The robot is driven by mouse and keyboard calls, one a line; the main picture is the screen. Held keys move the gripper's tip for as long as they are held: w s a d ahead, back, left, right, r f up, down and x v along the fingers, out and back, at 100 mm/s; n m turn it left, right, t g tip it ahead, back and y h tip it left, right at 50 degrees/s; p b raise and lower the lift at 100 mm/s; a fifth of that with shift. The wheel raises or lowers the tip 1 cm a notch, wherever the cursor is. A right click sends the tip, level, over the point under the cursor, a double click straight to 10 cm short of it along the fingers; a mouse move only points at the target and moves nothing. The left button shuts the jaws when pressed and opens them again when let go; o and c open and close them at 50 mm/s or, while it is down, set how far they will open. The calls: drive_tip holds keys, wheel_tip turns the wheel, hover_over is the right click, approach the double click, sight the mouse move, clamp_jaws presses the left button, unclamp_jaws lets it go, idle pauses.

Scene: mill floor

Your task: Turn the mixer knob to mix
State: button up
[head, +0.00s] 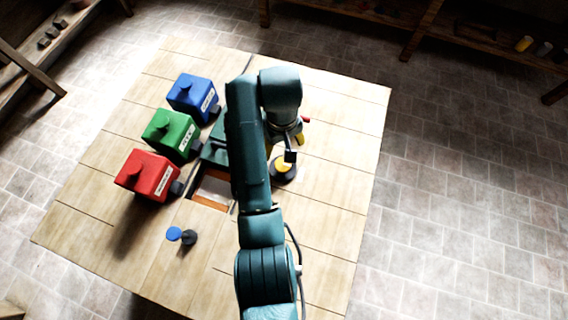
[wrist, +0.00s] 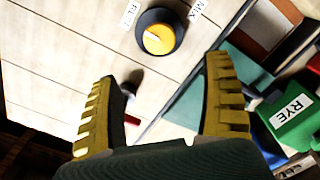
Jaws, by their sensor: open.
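The mixer knob (wrist: 158,40) has a yellow cap on a round black base. It lies flat on the wooden table and also shows in the head view (head: 284,170), partly hidden by my arm. A pale mark on the cap seems to point toward the left label (wrist: 129,12), whose text I cannot read surely. A "MIX" label (wrist: 198,10) is to the knob's upper right. My gripper (wrist: 163,70) is open, with its yellow fingers apart and nothing between them. In the wrist view the knob is beyond the fingertips, apart from them.
Blue (head: 192,97), green (head: 170,133) and red (head: 148,174) containers stand left of my arm. The green one reads "RYE" in the wrist view. A tray-like recess (head: 213,187) is beside them. The table's right side is clear.

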sight(283, 164)
wheel_tip(283, 164, down, 12)
drive_tip(key=shift+f+b, duration=0.2)
drive_tip(key=shift+b, duration=1)
drive_tip(key=c, duration=1.2)
